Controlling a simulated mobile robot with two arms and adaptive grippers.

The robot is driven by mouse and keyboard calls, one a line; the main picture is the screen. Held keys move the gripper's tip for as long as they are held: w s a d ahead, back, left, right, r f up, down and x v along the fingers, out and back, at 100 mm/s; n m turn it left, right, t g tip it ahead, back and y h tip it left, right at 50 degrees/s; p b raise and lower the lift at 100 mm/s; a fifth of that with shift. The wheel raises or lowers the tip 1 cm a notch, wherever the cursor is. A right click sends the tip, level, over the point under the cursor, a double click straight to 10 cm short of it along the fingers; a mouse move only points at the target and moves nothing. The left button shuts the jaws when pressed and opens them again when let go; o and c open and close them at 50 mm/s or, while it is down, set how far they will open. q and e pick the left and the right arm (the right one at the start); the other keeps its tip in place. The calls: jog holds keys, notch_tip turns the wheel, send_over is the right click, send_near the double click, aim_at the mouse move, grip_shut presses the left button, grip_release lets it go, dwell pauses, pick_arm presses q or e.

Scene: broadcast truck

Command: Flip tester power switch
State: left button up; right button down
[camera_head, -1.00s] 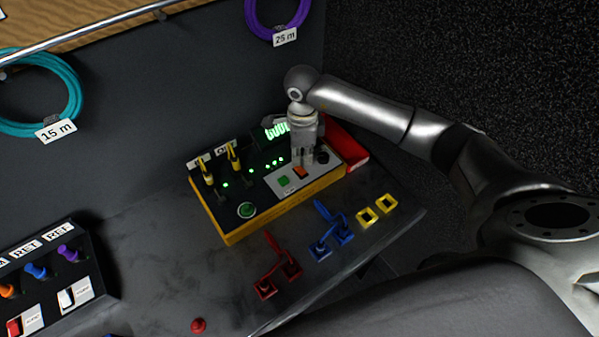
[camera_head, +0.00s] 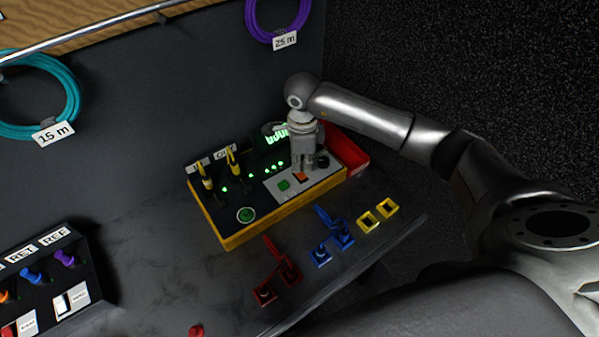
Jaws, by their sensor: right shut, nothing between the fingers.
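The tester (camera_head: 237,238) is a box with yellow sides and a black top, standing on the dark bench. It has a lit green display (camera_head: 277,137) and several small green lights. My left gripper is not in view.
Two yellow plugs (camera_head: 232,161) stand up at the tester's back left. A red tray (camera_head: 346,152) is behind its right end. Red (camera_head: 278,272), blue (camera_head: 332,238) and yellow (camera_head: 378,216) parts lie in front. A connector panel (camera_head: 65,265) is at the lower left.

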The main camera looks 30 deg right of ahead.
aim_at(302, 176)
jog(key=shift+f+b, duration=1.4)
jog(key=shift+f, duration=0.15)
dwell(1.0)
jog(key=shift+s, duration=0.1)
jog(key=shift+r+p, duration=0.75)
jog(key=shift+r, duration=0.4)
jog(key=shift+r+p, duration=1.25)
jog(key=shift+r, duration=1.2)
jog(key=shift+f, duration=0.1)
